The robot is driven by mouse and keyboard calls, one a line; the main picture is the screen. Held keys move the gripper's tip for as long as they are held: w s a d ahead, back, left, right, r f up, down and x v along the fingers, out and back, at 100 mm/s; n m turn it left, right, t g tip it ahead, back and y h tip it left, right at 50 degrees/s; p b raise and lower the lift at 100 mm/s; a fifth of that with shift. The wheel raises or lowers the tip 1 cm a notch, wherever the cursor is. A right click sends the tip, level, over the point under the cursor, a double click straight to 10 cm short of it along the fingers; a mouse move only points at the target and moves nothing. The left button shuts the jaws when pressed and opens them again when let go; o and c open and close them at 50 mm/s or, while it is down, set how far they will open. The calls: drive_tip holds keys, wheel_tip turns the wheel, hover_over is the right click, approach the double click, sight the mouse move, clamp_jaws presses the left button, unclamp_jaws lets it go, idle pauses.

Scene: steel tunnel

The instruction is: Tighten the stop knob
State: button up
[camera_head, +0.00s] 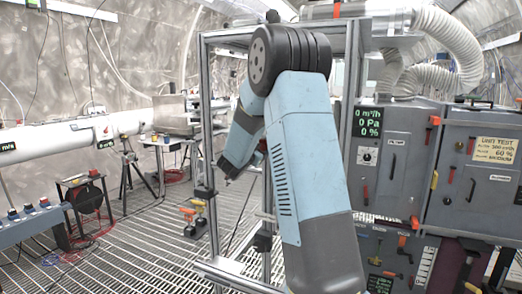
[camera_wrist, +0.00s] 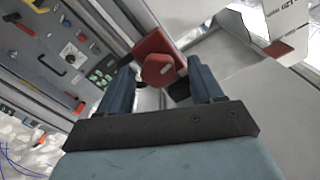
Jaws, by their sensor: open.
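A red knob (camera_wrist: 158,69) with a faceted rim shows in the wrist view, in front of a red square plate (camera_wrist: 153,44). My gripper (camera_wrist: 161,66) is open, with one dark blue finger on each side of the knob. Gaps show between the knob and both fingers; I cannot tell how deep it sits between them. I cannot make out the red knob there.
A grey cabinet (camera_head: 388,158) with displays and coloured handles stands at the right. A metal frame (camera_head: 206,122) surrounds my arm closely. A blue-grey control box (camera_head: 30,225), a tripod (camera_head: 128,165) and a white pipe (camera_head: 60,137) are at the left. Some grated floor (camera_head: 150,240) is clear.

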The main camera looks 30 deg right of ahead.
drive_tip(key=shift+c, duration=0.5)
drive_tip(key=c, duration=0.9)
drive_tip(key=shift+d, duration=0.25)
drive_tip(key=shift+c, duration=0.3)
drive_tip(key=shift+a, duration=0.15)
drive_tip(key=m, duration=0.4)
drive_tip(key=shift+f+m, duration=0.1)
drive_tip(key=shift+m, duration=0.2)
drive_tip(key=m, duration=0.6)
drive_tip(key=shift+f+m, duration=0.2)
drive_tip(key=shift+m, duration=0.1)
